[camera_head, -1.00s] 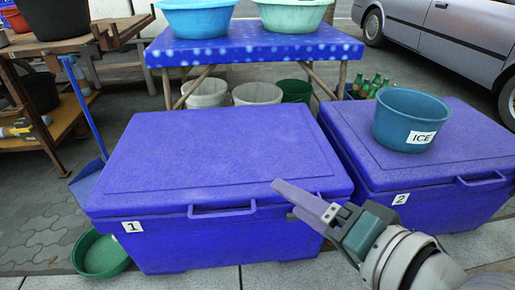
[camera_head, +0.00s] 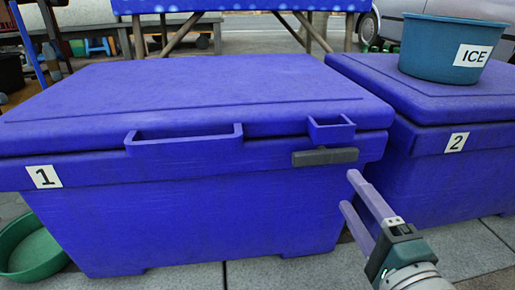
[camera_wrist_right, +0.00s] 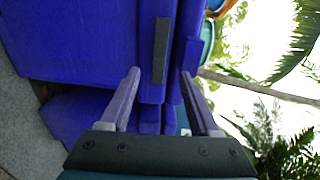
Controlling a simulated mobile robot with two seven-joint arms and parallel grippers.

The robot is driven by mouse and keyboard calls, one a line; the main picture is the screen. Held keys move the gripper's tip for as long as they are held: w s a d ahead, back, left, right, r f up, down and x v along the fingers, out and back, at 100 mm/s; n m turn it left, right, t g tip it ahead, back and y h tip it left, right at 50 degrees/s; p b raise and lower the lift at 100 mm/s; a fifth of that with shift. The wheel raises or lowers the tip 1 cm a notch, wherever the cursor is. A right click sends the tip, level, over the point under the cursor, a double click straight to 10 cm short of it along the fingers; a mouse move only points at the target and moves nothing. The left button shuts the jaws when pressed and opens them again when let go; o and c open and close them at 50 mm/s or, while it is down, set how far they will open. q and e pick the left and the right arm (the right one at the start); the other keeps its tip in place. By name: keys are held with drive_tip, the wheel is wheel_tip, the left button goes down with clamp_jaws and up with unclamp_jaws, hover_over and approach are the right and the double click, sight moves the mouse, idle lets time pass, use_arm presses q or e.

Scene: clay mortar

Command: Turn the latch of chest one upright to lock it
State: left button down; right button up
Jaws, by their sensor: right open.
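Chest one (camera_head: 180,215) is a blue cool box with a white label "1" and a shut lid (camera_head: 190,90). Its latch (camera_head: 325,156) is a dark grey bar lying horizontally on the front, near the right end, just below a small blue bracket (camera_head: 331,130). In the right wrist view the latch (camera_wrist_right: 161,50) shows ahead, between the lines of the two fingers. My right gripper (camera_head: 350,190) is open and empty, just right of and below the latch, apparently not touching it. It also shows in the right wrist view (camera_wrist_right: 160,76). My left gripper is not in view.
Chest two (camera_head: 440,180) stands close on the right, with a teal "ICE" tub (camera_head: 440,48) on its lid. A green basin (camera_head: 32,250) lies on the ground at left. A blue-covered table (camera_head: 230,5) stands behind. The paving in front is clear.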

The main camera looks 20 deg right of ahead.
sight(327, 159)
drive_tip(key=b+x, duration=0.4)
drive_tip(key=x, duration=0.5)
drive_tip(key=shift+w+d, duration=0.1)
drive_tip(key=shift+w, duration=0.2)
drive_tip(key=shift+c, duration=0.3)
clamp_jaws()
